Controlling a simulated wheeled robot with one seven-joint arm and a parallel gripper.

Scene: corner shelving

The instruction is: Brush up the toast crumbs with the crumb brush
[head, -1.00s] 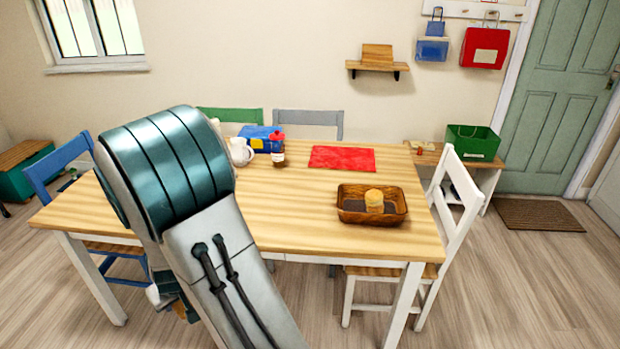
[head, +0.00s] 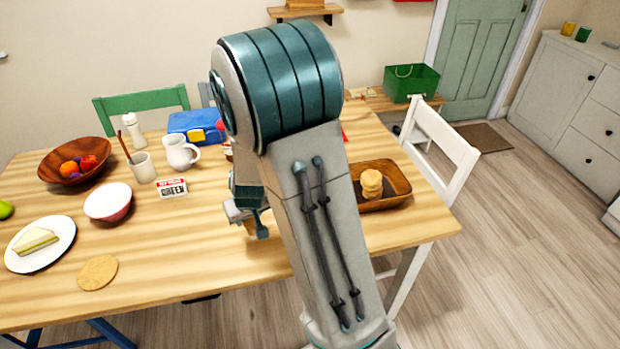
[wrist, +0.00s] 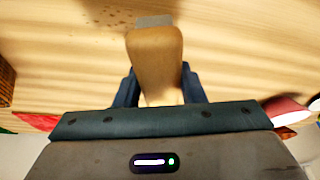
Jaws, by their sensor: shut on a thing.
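The crumb brush (wrist: 155,55) has a tan wooden body and a grey tip, and my gripper (wrist: 157,80) is shut on it in the wrist view. Small dark toast crumbs (wrist: 115,18) lie scattered on the wooden table ahead of the brush, up and to its left. In the head view my gripper (head: 245,212) is low over the table (head: 190,255), left of my arm. My arm hides the table behind it, and I cannot make out the crumbs there. I cannot tell whether the brush touches the table.
A white mug (head: 180,152), a cup (head: 143,167), a small sign (head: 173,188), a bowl (head: 108,202) and a plate (head: 40,245) stand to the left. The table's front middle is clear.

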